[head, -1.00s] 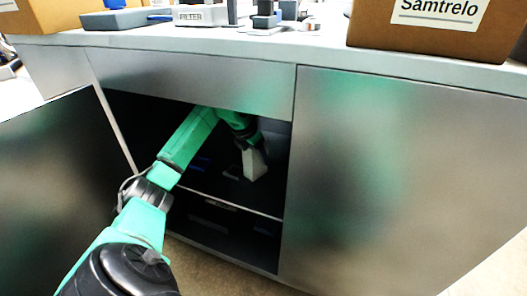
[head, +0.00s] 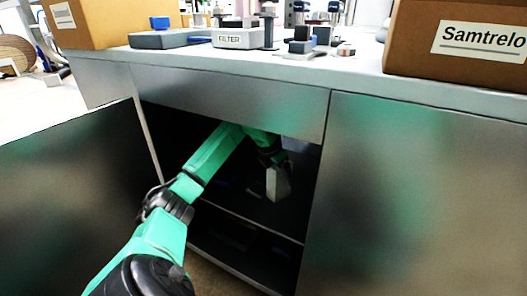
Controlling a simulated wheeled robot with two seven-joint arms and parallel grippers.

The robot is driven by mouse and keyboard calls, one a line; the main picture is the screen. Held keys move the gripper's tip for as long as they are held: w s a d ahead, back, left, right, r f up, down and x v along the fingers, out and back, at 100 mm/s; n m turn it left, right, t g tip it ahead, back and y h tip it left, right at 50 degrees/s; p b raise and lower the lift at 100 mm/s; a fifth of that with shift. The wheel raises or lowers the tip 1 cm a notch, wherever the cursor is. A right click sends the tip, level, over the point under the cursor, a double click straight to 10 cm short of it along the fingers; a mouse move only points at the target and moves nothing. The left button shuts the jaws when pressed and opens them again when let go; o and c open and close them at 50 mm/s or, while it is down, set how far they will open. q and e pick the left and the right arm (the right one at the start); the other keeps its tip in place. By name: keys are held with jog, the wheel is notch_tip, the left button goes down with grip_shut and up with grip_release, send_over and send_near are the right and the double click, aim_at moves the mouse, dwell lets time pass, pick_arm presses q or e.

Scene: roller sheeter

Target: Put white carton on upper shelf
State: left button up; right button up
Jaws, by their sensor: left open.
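The white carton (head: 278,183) is inside the open cabinet, upright and a little tilted, over the upper shelf (head: 235,212). My left arm reaches into the cabinet opening from the left. My left gripper (head: 274,164) is just above the carton, at its top end, and its fingers are dark and hard to make out against the shadow. The gripper is open; I cannot tell whether it still touches the carton. Whether the carton's base rests fully on the shelf is hard to see. My right gripper is not in view.
The open cabinet door (head: 75,190) stands at the left, beside my arm. A closed door (head: 420,200) is at the right.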

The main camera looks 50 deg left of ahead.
aim_at(271, 188)
pick_arm(q)
jog(key=s, duration=0.3)
jog(key=shift+s+a+f, duration=0.1)
jog(key=shift+a+f, duration=0.05)
jog(key=shift+f, duration=0.1)
jog(key=shift+s+b, duration=0.35)
jog(key=shift+s, duration=1.55)
jog(key=shift+s+a+r, duration=0.1)
jog(key=shift+s, duration=1.15)
jog(key=shift+s+a+r, duration=0.1)
jog(key=shift+s, duration=1.1)
